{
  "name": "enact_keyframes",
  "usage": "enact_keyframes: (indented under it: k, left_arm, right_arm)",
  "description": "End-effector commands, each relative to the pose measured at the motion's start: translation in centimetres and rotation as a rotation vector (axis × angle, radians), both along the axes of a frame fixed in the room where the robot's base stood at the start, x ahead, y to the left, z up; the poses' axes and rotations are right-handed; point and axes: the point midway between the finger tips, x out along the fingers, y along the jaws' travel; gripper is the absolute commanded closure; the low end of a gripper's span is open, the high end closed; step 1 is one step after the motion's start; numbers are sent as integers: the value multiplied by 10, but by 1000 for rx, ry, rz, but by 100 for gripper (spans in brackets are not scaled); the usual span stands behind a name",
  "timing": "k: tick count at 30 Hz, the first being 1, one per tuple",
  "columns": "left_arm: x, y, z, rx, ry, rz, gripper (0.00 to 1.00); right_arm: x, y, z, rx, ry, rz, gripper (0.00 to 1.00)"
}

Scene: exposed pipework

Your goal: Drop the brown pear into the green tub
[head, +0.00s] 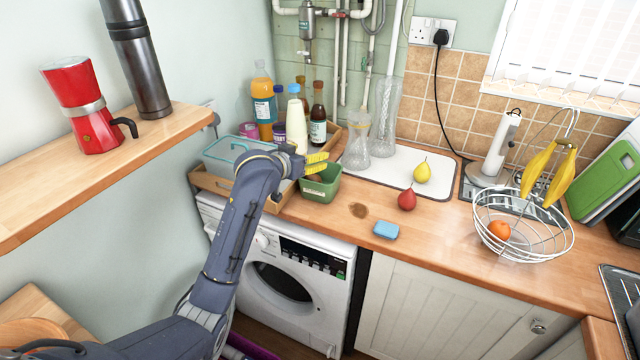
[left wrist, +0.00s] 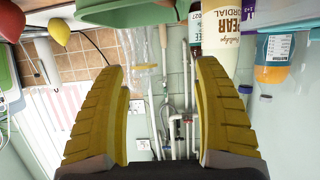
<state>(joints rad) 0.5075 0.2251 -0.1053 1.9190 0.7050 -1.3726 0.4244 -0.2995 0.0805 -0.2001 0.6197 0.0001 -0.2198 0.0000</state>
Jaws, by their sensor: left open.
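The green tub (head: 320,188) stands on the worktop at the front edge, right of the wooden tray. It also shows at the top of the left wrist view (left wrist: 122,12). A small brown shape, which looks like the brown pear (head: 316,178), shows inside the tub, mostly hidden by the tub wall and the fingers. My left gripper (head: 318,163) is just above the tub's rim. Its yellow fingers are apart in the left wrist view (left wrist: 160,75), with nothing between them. My right gripper is not in view.
A red pear (head: 407,199), a yellow pear (head: 422,172) and a blue sponge (head: 386,230) are right of the tub. Glass vases (head: 356,140) stand behind it. Bottles (head: 318,115) and a teal-handled container (head: 225,157) crowd the left. The worktop's front middle is fairly clear.

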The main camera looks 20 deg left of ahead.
Motion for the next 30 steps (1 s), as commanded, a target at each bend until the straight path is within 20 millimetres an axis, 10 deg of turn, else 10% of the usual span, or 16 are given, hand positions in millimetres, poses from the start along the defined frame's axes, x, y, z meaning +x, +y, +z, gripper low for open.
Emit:
enact_keyframes:
  k: [24, 30]
  left_arm:
    - [-25, 4, 9, 0, 0, -1, 31]
    - [-21, -29, 8, -29, -42, -49, 31]
  right_arm:
    - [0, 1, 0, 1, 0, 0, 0]
    - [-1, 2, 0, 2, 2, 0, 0]
